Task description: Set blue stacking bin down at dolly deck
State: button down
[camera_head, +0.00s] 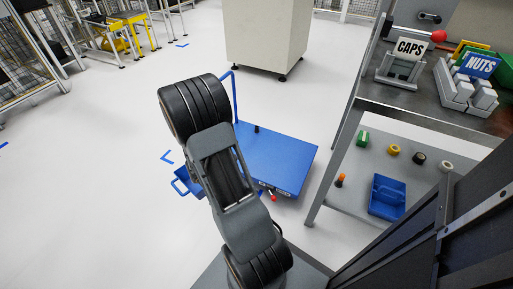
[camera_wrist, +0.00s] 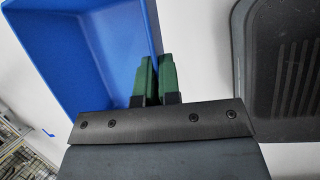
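The blue stacking bin (camera_wrist: 95,45) fills the upper left of the wrist view, its open inside showing. My gripper (camera_wrist: 157,80) has two green fingers close together on the bin's right wall, with the blue wall edge between them. In the head view, part of the bin (camera_head: 184,182) shows left of my arm, beside the dolly; the gripper is hidden behind the arm. The blue dolly deck (camera_head: 278,155) lies low to the right of my arm and looks mostly bare. Its upright blue handle rises at its far left.
A workbench (camera_head: 460,122) stands at the right, with CAPS and NUTS holders on top. Its lower shelf holds another blue bin (camera_head: 387,198) and several small parts. A pale cabinet (camera_head: 265,35) stands behind the dolly. Open floor (camera_head: 90,190) lies to the left.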

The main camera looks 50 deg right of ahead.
aim_at(267, 152)
jog(key=z, duration=0.6)
jog(key=i, duration=1.1)
jog(key=z, duration=0.75)
